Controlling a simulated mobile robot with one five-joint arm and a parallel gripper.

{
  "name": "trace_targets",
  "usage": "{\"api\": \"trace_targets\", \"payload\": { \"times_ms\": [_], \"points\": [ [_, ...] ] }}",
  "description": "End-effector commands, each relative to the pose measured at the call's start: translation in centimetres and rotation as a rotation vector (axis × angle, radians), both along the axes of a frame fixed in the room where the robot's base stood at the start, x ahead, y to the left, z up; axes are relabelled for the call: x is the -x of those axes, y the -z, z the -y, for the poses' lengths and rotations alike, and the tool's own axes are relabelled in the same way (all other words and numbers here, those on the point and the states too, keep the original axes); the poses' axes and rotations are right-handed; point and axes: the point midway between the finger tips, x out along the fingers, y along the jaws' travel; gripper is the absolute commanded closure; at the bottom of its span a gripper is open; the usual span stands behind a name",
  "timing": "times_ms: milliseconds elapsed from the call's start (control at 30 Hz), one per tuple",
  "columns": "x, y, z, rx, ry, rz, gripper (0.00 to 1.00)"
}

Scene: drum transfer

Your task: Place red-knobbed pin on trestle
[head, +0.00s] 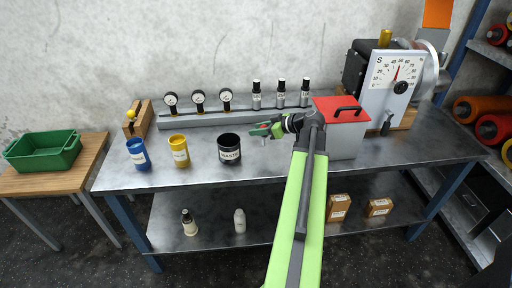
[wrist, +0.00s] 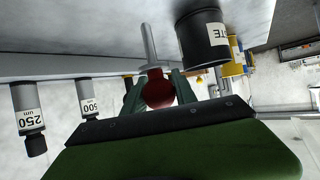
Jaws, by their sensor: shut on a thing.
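My gripper (head: 262,130) is over the metal bench, just right of the black cup. In the wrist view my gripper (wrist: 158,88) has its green fingers shut on the red knob of the red-knobbed pin (wrist: 158,92). The pin's grey shank points away from the fingers. In the head view little of the pin shows beneath the jaws. A small wooden-topped table (head: 88,160) at far left, apart from the bench, looks like the trestle. A green bin (head: 45,152) stands on it, and its right and front top is bare.
On the metal bench (head: 300,170) stand a blue cup (head: 138,153), a yellow cup (head: 179,151) and a black cup (head: 229,148). Behind them is a rail with gauges (head: 198,98) and bottles. A red-lidded box (head: 343,140) is right of my gripper.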

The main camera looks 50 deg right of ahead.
Motion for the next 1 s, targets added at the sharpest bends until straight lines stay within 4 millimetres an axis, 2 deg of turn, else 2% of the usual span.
{"api": "trace_targets", "payload": {
  "times_ms": [133,333,567,700,733,900,1000],
  "points": [
    [0.0,0.6,0.0,0.0,0.001,0.0,1.0],
    [0.0,3.9,0.1,0.0,0.001,0.0,1.0],
    [0.0,3.6,0.1,0.0,0.002,0.0,1.0],
    [0.1,4.0,0.1,0.0,0.002,0.0,1.0],
    [0.1,4.0,0.1,0.0,0.002,0.0,0.65],
    [0.1,3.9,0.1,0.0,0.002,0.0,0.45],
    [0.1,3.9,0.1,-0.001,0.003,0.0,0.45]
  ]
}}
